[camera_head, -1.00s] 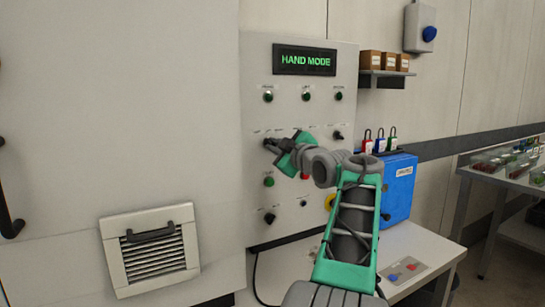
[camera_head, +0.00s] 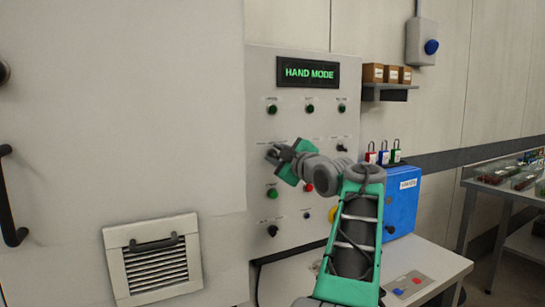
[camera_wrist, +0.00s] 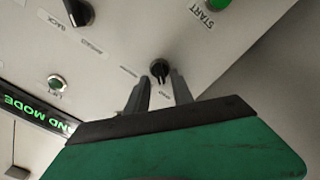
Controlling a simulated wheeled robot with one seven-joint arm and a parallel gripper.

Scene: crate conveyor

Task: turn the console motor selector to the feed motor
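The console panel (camera_head: 322,125) stands ahead with a display (camera_head: 307,73) reading HAND MODE in green. My gripper (camera_head: 272,153) is at the panel's left side, in the middle row of controls. In the wrist view my gripper (camera_wrist: 160,84) is open, with one finger on each side of a black selector knob (camera_wrist: 159,68). The knob lies just past the fingertips, with gaps at its sides; I cannot tell how deep the fingers reach. The small labels around this knob are too blurred to read.
Another black knob (camera_wrist: 78,12) is beside a BACK label. A green START button (camera_head: 272,193), a red button (camera_head: 307,187) and a lower knob (camera_head: 272,230) sit below my gripper. A blue box (camera_head: 401,200) stands on the table at right. A vent (camera_head: 152,258) is at lower left.

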